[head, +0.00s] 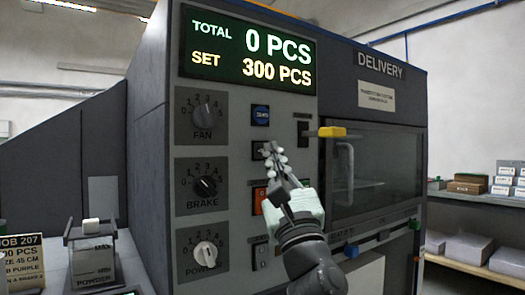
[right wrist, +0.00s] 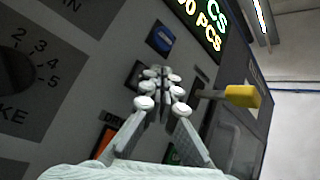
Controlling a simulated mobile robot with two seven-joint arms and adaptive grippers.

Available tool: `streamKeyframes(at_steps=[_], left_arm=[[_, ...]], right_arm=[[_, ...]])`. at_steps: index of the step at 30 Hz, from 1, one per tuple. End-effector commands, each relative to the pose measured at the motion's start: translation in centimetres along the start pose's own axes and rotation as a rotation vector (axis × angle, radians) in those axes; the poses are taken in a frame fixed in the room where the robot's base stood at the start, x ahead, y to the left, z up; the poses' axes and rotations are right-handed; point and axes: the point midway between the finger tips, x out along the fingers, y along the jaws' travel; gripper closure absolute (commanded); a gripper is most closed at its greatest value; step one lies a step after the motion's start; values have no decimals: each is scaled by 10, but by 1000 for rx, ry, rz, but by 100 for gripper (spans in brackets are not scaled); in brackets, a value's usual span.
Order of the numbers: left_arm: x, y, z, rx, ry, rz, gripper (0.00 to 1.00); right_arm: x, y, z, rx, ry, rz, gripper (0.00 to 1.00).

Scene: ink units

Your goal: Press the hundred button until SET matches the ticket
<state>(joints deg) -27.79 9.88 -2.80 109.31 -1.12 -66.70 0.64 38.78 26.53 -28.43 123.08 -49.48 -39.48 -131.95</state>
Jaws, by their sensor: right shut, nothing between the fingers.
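The display (head: 248,60) reads TOTAL 0 PCS and SET 300 PCS. The job ticket (head: 22,262) at the lower left reads JOB 207; its PCS figure ends in 00, but the first digit is cut off by the picture edge. My right gripper (head: 272,152) is shut and empty, its fingertips in front of the panel's button column. A dark button (head: 258,149) lies just behind the tips, partly hidden; in the right wrist view it (right wrist: 135,73) shows beside them. I cannot read its label or tell whether the tips touch it. My left gripper is out of view.
A blue button (head: 260,115) sits above the tips, with FAN (head: 203,112), BRAKE (head: 204,187) and power (head: 206,255) knobs to the left. A yellow-ended lever (head: 332,132) sticks out at the right, beside the delivery window (head: 375,170). An orange button (head: 259,200) is partly behind my gripper.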

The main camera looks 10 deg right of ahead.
Motion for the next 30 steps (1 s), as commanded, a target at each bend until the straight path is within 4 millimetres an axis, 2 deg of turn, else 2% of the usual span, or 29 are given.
streamKeyframes(at_steps=[15, 30], left_arm=[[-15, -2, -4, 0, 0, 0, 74], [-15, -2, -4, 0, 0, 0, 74]], right_arm=[[-31, -24, 24, 0, 0, 0, 100], [-34, -25, 25, 0, 0, 0, 100]])
